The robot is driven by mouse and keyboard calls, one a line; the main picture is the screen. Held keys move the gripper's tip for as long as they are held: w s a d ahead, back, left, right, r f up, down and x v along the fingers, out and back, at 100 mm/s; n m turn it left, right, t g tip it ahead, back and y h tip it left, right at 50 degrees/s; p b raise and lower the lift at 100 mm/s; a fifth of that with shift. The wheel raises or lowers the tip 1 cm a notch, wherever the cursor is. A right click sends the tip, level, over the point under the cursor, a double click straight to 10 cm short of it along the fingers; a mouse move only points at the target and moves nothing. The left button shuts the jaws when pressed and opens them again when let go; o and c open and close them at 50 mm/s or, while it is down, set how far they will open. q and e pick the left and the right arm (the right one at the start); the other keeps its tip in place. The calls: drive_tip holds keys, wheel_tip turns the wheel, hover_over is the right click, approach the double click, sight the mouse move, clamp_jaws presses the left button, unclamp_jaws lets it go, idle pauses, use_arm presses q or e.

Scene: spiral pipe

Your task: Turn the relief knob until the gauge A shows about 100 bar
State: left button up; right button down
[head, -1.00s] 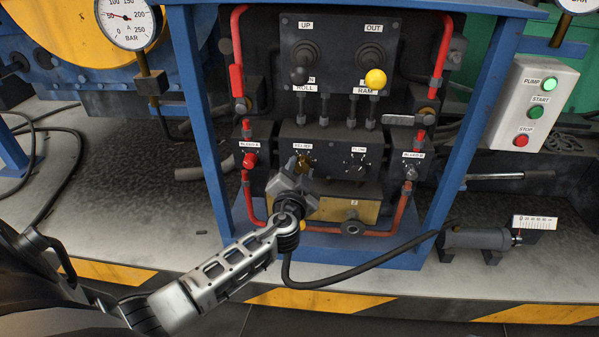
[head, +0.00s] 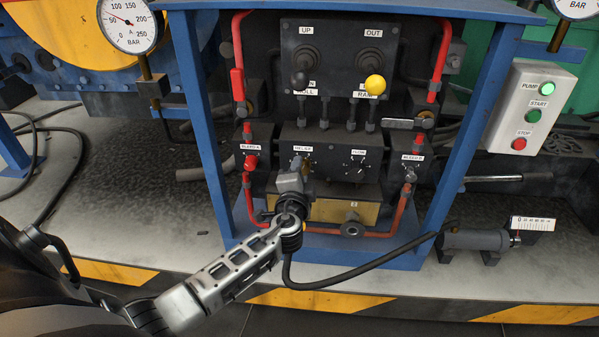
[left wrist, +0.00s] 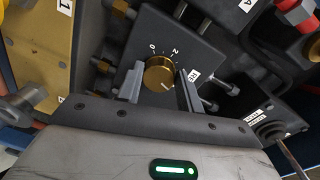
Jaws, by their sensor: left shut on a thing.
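The relief knob is a brass round knob (left wrist: 159,74) on a dark panel with a number scale, seen in the left wrist view. My left gripper (left wrist: 160,82) has one finger on each side of it and is shut on it. In the head view my left gripper (head: 291,178) covers most of the knob, below the relief label (head: 303,149). Gauge A (head: 128,25) is a white dial at the top left; its red needle points up and left, a little above 50 bar. My right gripper is not in view.
The flow knob (head: 357,168) sits just right of the relief knob. Two levers, one black (head: 299,79) and one yellow (head: 375,85), stand above. Red pipes (head: 237,84) and a blue frame (head: 203,120) surround the panel. A black hose (head: 360,275) runs below.

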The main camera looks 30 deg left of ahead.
use_arm(q)
drive_tip(key=shift+r, duration=0.1)
idle(0.3)
drive_tip(key=o, duration=1)
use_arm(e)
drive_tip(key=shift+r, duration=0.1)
use_arm(q)
drive_tip(key=p+v, duration=0.1)
drive_tip(key=v, duration=1.4)
drive_tip(key=shift+s+d+p, duration=0.25)
drive_tip(key=shift+s+p, duration=0.05)
drive_tip(key=shift+p, duration=0.05)
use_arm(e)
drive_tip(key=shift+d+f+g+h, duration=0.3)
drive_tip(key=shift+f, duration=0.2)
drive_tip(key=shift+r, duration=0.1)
